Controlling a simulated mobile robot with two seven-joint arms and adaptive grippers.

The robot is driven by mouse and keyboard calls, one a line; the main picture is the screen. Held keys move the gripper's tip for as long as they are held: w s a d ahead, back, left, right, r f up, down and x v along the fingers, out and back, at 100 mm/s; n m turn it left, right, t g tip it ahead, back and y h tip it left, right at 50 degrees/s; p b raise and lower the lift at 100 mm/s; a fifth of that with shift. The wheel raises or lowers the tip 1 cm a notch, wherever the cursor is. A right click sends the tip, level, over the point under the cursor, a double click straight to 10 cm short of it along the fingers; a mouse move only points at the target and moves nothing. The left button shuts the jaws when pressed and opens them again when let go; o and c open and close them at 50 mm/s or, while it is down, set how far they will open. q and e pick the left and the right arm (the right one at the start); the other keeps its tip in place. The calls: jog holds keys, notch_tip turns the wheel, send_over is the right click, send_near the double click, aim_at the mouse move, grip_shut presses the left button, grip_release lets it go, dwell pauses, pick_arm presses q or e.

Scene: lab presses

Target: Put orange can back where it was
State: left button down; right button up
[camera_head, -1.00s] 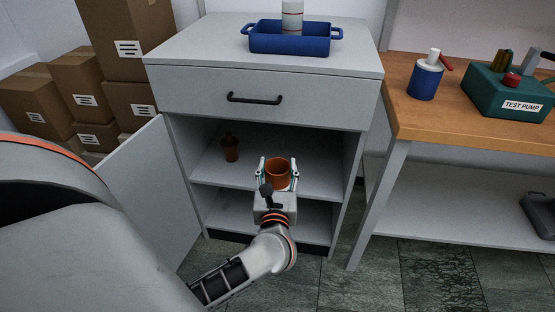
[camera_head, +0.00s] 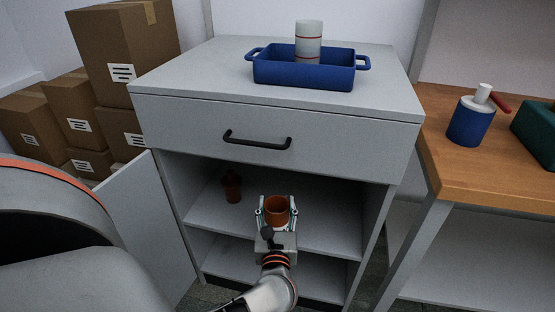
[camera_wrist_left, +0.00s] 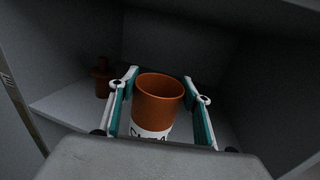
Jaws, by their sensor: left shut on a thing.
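The orange can (camera_head: 277,206) is an open-topped cup with a white label low on its side. It also shows in the left wrist view (camera_wrist_left: 159,98). My left gripper (camera_head: 275,208) is shut on it, one finger on each side, and the can is upright. It is at the front of the cabinet's upper shelf (camera_head: 325,222); I cannot tell whether the can touches the shelf. The cabinet (camera_head: 160,115) has its door (camera_head: 137,225) swung open to the left. My right gripper is not in view.
A smaller orange-brown bottle (camera_head: 232,187) stands on the same shelf to the left, seen also in the wrist view (camera_wrist_left: 103,78). The shelf right of the can is clear. A blue tray (camera_head: 300,72) with a grey-white can (camera_head: 308,40) sits on top. A wooden bench (camera_head: 480,165) is at right.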

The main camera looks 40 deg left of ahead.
pick_arm(q)
jog(key=f+b+x, duration=0.3)
jog(key=f+x, duration=0.1)
jog(key=x, duration=1.2)
jog(key=c, duration=1.1)
grip_release()
jog(key=shift+w+a, duration=0.15)
jog(key=shift+o, duration=0.5)
jog(key=shift+r, duration=0.1)
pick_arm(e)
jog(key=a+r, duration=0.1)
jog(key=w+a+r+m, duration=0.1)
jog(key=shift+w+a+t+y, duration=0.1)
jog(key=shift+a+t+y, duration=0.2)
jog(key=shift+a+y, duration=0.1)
